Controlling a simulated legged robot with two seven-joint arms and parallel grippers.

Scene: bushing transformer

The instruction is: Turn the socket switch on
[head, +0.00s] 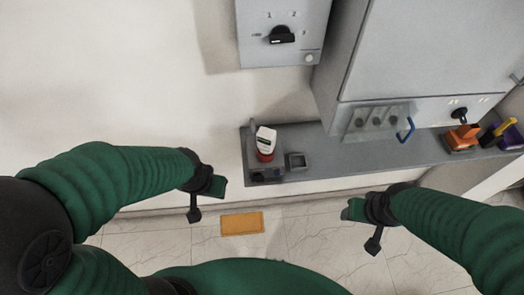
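A grey wall box (283,18) at the top centre carries a black rotary knob (282,35) with position marks above it. Its knob lies roughly level. Another small black rotary switch (459,114) is on the lower front of the large grey cabinet (430,55) at right. I cannot tell which of these is the socket switch. My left gripper (208,199) is below and left of the wall box, apart from everything. My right gripper (362,222) is below the shelf, also touching nothing. Both look empty, but their fingers are too small to judge.
A grey shelf (345,152) runs under the cabinet. On it are a red and white container (265,145), a small dark square tray (296,161), and orange (462,138) and purple (508,137) items. A blue handle (406,131) juts out. An orange mat (242,223) lies on the floor.

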